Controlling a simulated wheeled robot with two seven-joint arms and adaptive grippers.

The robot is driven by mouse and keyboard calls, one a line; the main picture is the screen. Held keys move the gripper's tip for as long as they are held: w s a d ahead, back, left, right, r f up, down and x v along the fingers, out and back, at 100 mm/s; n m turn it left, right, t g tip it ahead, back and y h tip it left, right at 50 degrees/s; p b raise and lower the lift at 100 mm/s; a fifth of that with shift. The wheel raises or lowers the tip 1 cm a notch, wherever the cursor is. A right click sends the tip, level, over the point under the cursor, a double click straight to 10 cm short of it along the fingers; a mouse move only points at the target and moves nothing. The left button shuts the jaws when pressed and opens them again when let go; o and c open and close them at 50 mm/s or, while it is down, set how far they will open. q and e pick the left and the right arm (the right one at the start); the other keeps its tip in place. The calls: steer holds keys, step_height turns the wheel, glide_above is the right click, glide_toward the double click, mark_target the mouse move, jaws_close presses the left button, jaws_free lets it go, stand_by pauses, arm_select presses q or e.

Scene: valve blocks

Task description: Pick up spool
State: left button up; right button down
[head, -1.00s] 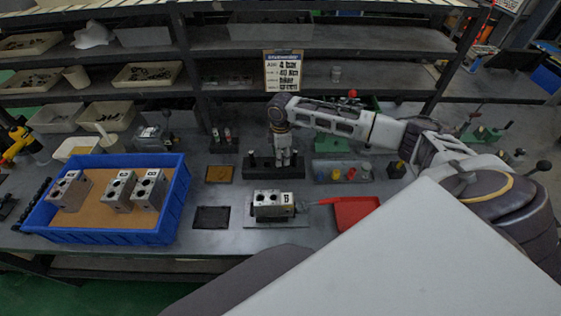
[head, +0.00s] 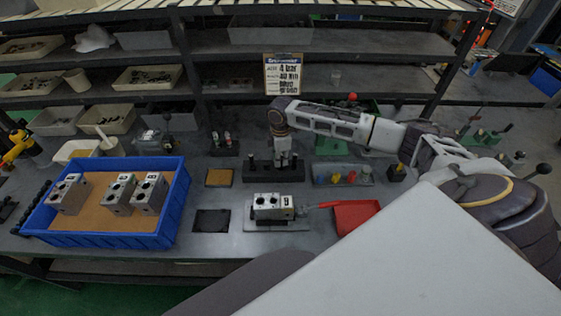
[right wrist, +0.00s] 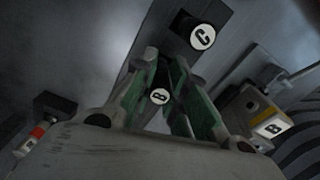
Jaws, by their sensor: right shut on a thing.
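My right gripper (head: 285,160) points down over the black spool rack (head: 260,174) at the middle of the bench. In the right wrist view its green-lined fingers (right wrist: 168,108) are shut on a spool with a white cap marked B (right wrist: 159,96). The lower part of this spool is hidden, so I cannot tell whether it is clear of the rack. Another spool, capped C (right wrist: 202,37), stands in the rack just beyond the fingers. My left gripper is not in view.
A blue tray (head: 168,222) with several valve blocks is at the left. A valve block (head: 266,206) sits on a plate in front of the rack, with a red tray (head: 356,214) to its right. A clear bin (head: 342,173) of coloured parts stands right of the rack.

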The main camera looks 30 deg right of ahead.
steer(key=shift+r+b, duration=0.35)
steer(key=shift+r, duration=4.7)
